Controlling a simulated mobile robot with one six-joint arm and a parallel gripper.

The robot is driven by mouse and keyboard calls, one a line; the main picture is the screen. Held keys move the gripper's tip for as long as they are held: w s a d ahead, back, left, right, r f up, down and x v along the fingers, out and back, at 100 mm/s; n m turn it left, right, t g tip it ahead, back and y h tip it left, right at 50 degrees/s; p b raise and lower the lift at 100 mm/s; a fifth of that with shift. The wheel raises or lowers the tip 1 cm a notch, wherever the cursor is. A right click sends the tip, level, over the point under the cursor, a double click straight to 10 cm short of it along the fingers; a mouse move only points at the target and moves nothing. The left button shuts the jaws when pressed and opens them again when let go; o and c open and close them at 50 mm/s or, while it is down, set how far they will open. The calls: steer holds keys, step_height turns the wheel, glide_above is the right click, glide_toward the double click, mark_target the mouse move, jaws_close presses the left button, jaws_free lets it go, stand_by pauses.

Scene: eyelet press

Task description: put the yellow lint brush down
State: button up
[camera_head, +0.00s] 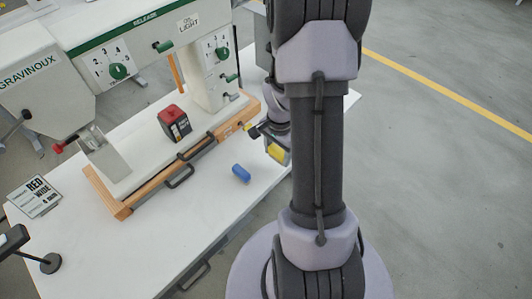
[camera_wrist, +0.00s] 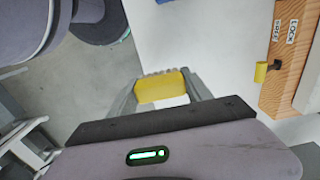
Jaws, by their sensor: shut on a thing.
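The yellow lint brush (camera_wrist: 160,86) is between the two fingers of my gripper (camera_wrist: 163,92) in the wrist view, and the gripper is shut on it. A pale strip shows along its near side. In the head view a small part of the yellow brush (camera_head: 277,152) shows beside my arm, near the right end of the white table (camera_head: 222,213). My arm hides much of the gripper there. I cannot tell whether the brush touches the table.
A blue object (camera_head: 241,173) lies on the table left of the brush. A red-and-black block (camera_head: 174,123) stands on the press. Bare table lies in front.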

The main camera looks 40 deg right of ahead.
glide_above(267, 156)
steer(key=shift+s+f+b, duration=0.15)
steer(key=shift+f+b, duration=0.15)
steer(key=f, duration=0.1)
steer(key=f+b, duration=0.2)
steer(key=shift+w+f, duration=0.25)
steer(key=shift+f, duration=0.15)
steer(key=shift+r, duration=0.2)
steer(key=shift+f, duration=0.1)
steer(key=o, duration=1.2)
